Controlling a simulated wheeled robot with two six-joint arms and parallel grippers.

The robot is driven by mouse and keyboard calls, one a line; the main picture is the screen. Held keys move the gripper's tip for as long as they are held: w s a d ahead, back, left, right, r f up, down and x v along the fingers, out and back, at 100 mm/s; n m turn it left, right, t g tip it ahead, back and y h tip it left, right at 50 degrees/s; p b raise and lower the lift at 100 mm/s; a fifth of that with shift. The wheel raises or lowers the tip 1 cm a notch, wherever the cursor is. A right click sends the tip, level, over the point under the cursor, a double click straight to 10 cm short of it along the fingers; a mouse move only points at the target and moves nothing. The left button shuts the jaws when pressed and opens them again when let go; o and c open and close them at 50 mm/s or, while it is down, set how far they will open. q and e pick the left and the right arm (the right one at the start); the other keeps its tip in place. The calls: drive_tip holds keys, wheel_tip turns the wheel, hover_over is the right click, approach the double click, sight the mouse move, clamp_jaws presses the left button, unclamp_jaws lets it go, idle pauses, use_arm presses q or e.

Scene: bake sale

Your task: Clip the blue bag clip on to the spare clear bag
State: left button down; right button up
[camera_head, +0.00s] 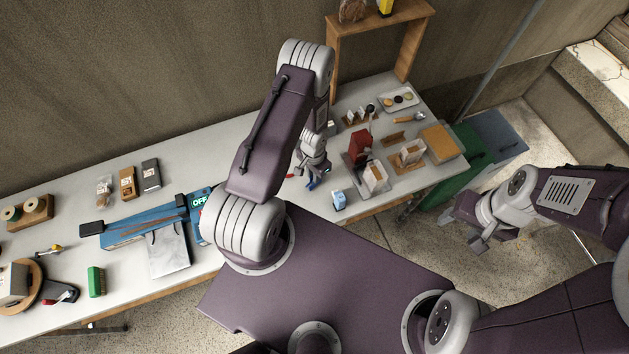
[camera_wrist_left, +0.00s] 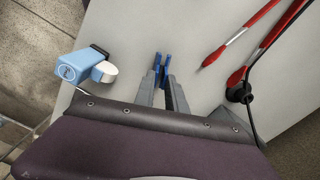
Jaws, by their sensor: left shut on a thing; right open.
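My left gripper (camera_head: 310,178) is low over the table's front part. It is shut on the blue bag clip (camera_wrist_left: 163,59), which sticks out beyond the fingertips in the left wrist view. In the head view only a small blue part of the clip (camera_head: 312,185) shows under the gripper. Two clear-looking bags with pale contents, a front one (camera_head: 375,177) and a rear one (camera_head: 411,153), stand to the right of the gripper. I cannot tell which is the spare. My right gripper (camera_head: 464,232) is open and empty, off the table's right end.
A light blue device (camera_head: 339,199) with a white round part stands close by the clip; it also shows in the left wrist view (camera_wrist_left: 82,66). Red-handled sticks (camera_wrist_left: 232,40) lie on its other side. A wooden shelf frame (camera_head: 333,62) rises behind.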

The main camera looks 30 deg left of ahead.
wheel_tip(320, 180, up, 5)
drive_tip(key=p, duration=0.4)
